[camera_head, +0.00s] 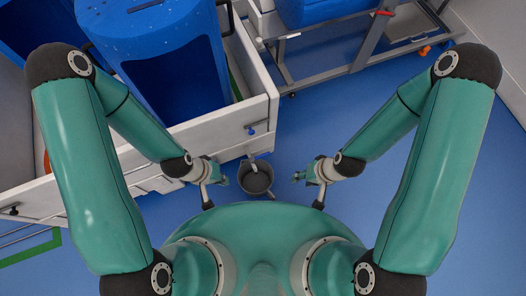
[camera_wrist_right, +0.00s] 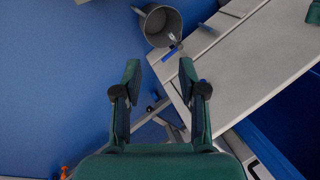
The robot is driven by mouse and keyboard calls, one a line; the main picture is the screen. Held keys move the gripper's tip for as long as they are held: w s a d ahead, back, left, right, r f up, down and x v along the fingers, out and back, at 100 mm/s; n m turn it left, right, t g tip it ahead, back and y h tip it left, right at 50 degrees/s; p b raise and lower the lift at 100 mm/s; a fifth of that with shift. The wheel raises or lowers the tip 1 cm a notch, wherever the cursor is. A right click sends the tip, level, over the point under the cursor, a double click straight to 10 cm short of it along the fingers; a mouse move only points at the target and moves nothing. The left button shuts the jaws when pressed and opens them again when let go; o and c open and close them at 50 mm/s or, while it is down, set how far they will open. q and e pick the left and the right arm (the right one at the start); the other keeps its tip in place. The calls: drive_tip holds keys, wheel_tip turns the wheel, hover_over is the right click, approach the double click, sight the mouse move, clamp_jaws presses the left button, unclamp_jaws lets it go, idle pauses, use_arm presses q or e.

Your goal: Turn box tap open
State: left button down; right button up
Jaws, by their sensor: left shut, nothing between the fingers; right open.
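The box tap has a small blue handle (camera_head: 251,130) on the end wall of a long white box (camera_head: 262,112). Its handle also shows in the right wrist view (camera_wrist_right: 172,53), beside the box's white edge. A grey bucket (camera_head: 256,186) stands on the floor below the tap; it also shows in the right wrist view (camera_wrist_right: 158,32). My left gripper (camera_head: 224,181) is shut and empty, just left of the bucket. My right gripper (camera_head: 297,176) is open and empty, to the right of the bucket; its spread fingers show in the right wrist view (camera_wrist_right: 158,75). Neither touches the tap.
A large blue tub (camera_head: 165,60) stands in the white box. Behind to the right is a grey metal frame (camera_head: 360,55) with another blue tub (camera_head: 315,10), a red handle (camera_head: 384,13) and an orange part (camera_head: 424,51). The blue floor right of the bucket is clear.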

drive_tip(key=w+d+f+m+g+b, duration=0.15)
drive_tip(key=w+f+b, duration=0.25)
drive_tip(key=f+b, duration=0.75)
drive_tip(key=m+y+b, duration=0.2)
drive_tip(key=y+b, duration=1)
drive_tip(key=b, duration=0.9)
approach(264, 155)
drive_tip(key=a+f, duration=0.1)
drive_tip(key=a, duration=0.5)
drive_tip(key=a+f, duration=0.1)
drive_tip(key=a, duration=0.3)
drive_tip(key=shift+s+f, duration=0.3)
clamp_jaws()
